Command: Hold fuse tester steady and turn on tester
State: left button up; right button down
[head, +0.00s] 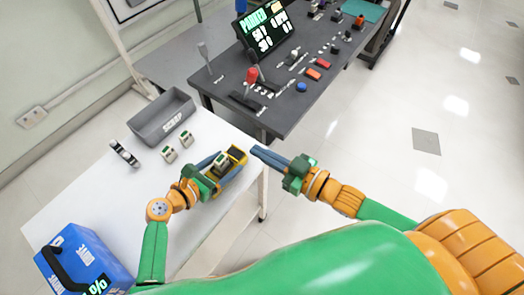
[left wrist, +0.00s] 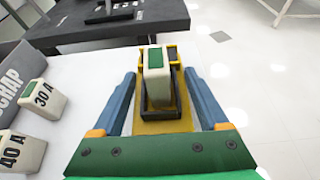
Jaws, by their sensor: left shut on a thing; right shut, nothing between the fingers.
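The yellow and black fuse tester (head: 238,153) sits near the right edge of the white table. A cream fuse with a green top (left wrist: 155,62) stands in the tester (left wrist: 158,126). My left gripper (head: 230,162) is shut on the tester, with one blue finger along each side, as the left wrist view shows. My right gripper (head: 255,150) is shut and empty, just right of the tester and apart from it, its tips pointing left. I cannot make out the tester's switch or any lit indicator.
Two loose fuses, one marked 30 A (left wrist: 40,99) and one marked 40 A (left wrist: 20,152), stand beside a grey scrap bin (head: 160,118). A blue case (head: 85,262) stands at the table's near left. A dark console (head: 290,100) with levers and a screen lies beyond.

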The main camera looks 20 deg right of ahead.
pick_arm(q)
jog(key=o, duration=1.4)
